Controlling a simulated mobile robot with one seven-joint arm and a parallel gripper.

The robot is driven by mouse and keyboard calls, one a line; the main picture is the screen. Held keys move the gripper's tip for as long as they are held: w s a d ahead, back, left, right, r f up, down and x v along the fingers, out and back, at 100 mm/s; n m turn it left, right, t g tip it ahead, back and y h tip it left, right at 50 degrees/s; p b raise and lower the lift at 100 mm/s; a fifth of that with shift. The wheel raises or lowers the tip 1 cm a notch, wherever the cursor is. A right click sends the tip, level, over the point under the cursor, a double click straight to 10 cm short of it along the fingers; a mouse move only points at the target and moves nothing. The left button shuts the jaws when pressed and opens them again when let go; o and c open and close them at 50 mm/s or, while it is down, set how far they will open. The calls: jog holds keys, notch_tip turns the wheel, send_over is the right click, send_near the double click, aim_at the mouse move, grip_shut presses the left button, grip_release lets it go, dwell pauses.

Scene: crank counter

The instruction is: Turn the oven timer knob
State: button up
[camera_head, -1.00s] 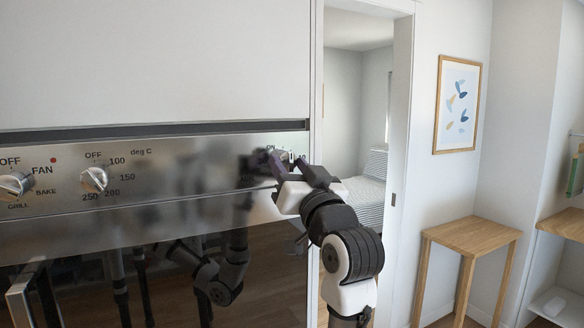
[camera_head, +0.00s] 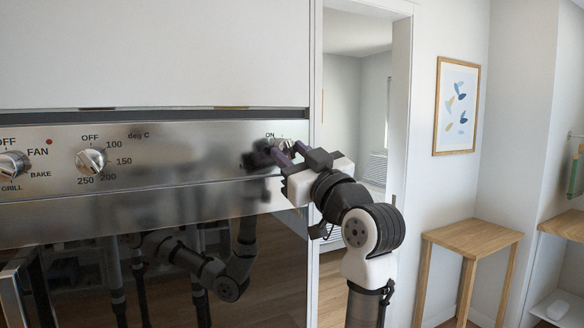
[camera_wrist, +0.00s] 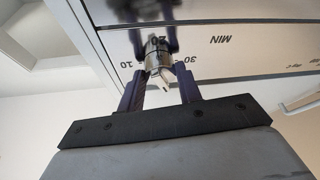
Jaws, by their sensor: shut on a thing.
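The oven timer knob (camera_wrist: 157,62) is a small silver knob on the oven's steel control panel. In the wrist view its dial shows 10, 20, 30 and MIN. In the head view the knob (camera_head: 282,143) is at the panel's right end, by an ON label, partly hidden by my fingers. My gripper (camera_wrist: 160,76) has its dark purple fingers on either side of the knob and is shut on it. In the head view my gripper (camera_head: 287,152) reaches the panel from the right, with the wrist tilted.
A temperature knob (camera_head: 91,161) and a function knob (camera_head: 12,164) sit further left on the panel. The oven door handle (camera_head: 14,295) juts out at lower left. A doorway (camera_head: 359,100) opens just right of the oven. A wooden side table (camera_head: 471,237) stands at the right.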

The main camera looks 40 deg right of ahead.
jog(key=shift+d+n+y+b, duration=0.1)
jog(key=shift+n+y+b, duration=0.9)
jog(key=shift+n, duration=1.5)
jog(key=shift+g, duration=0.3)
jog(key=o, duration=1)
jog(key=shift+r, duration=0.1)
jog(key=shift+s, duration=0.15)
jog(key=b+v, duration=0.2)
jog(key=v, duration=0.4)
jog(key=b+v, duration=0.2)
jog(key=v, duration=0.5)
jog(key=shift+s+d+b, duration=0.2)
jog(key=shift+s+b, duration=0.05)
jog(key=shift+b, duration=0.15)
